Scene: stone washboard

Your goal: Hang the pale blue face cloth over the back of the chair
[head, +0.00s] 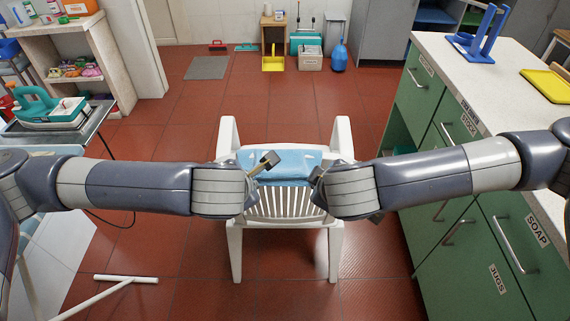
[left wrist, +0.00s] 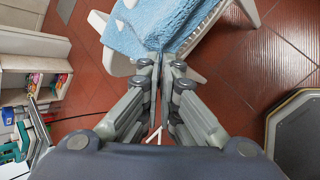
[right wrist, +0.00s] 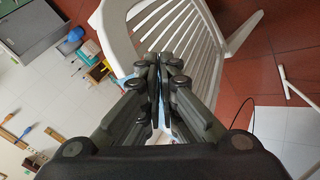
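The pale blue face cloth (head: 283,163) lies across the upper part of the white plastic chair (head: 335,245) in the head view, between my two grippers. It also shows in the left wrist view (left wrist: 160,22), draped over white slats. My left gripper (left wrist: 160,58) has its fingers together at the cloth's near edge. My right gripper (right wrist: 155,60) has its fingers nearly together, with a thin blue strip between them, beside the chair's slatted panel (right wrist: 180,35).
Green drawers with a pale worktop (head: 470,75) stand close on the right. A metal side table (head: 60,135) and a white shelf unit (head: 105,60) stand on the left. A white bar (head: 125,279) lies low at front left.

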